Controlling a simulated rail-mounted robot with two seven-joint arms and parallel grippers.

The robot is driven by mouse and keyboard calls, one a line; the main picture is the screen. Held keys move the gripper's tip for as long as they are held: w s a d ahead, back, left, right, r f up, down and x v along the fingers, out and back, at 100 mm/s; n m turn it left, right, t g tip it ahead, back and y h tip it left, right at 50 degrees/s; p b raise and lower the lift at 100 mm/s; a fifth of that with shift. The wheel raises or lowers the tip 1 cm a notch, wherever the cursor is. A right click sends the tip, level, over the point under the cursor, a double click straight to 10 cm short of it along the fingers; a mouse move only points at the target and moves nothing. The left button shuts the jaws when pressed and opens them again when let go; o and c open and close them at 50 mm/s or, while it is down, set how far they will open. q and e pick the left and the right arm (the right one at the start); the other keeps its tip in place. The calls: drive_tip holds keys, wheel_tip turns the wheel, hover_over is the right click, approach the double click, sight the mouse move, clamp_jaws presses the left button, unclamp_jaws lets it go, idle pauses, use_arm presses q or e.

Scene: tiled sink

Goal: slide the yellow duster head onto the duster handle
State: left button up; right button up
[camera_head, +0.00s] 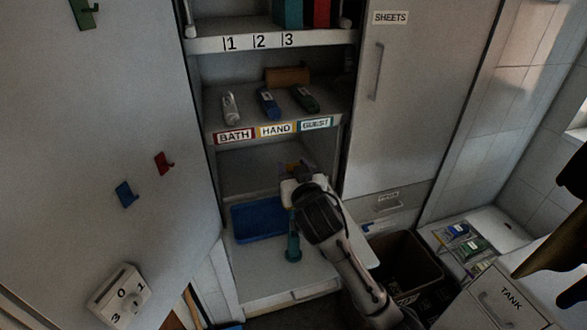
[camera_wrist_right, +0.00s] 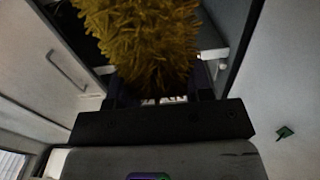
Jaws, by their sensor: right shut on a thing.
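The yellow duster head (camera_wrist_right: 145,40) is a fuzzy mass filling the upper middle of the right wrist view, directly in front of my right gripper (camera_wrist_right: 150,98). The gripper is shut on it; the fluff hides the grip. In the head view my right gripper (camera_head: 295,170) is in the open cabinet bay, and only a small yellowish patch shows near its tip. A teal upright piece (camera_head: 293,246) with a wider foot stands below my right wrist, partly covered by it. It may be the duster handle, but I cannot tell for sure. My left gripper is not in view.
A blue tray (camera_head: 250,223) lies left of my arm in the bay. A dark bin (camera_head: 410,262) stands right of my forearm. A dark yellow, finger-shaped thing (camera_head: 560,243) hangs at the right edge.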

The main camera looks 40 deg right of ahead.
idle(0.6)
drive_tip(key=shift+p, duration=0.3)
idle(0.4)
idle(0.5)
drive_tip(key=shift+f+b, duration=0.3)
drive_tip(key=shift+f, duration=0.45)
drive_tip(key=shift+f+b, duration=0.45)
drive_tip(key=shift+f, duration=0.35)
drive_tip(key=shift+f+b, duration=0.45)
drive_tip(key=shift+f, duration=0.35)
drive_tip(key=shift+f+b, duration=0.55)
drive_tip(key=shift+f, duration=0.35)
drive_tip(key=shift+f+b, duration=0.45)
drive_tip(key=shift+f, duration=0.35)
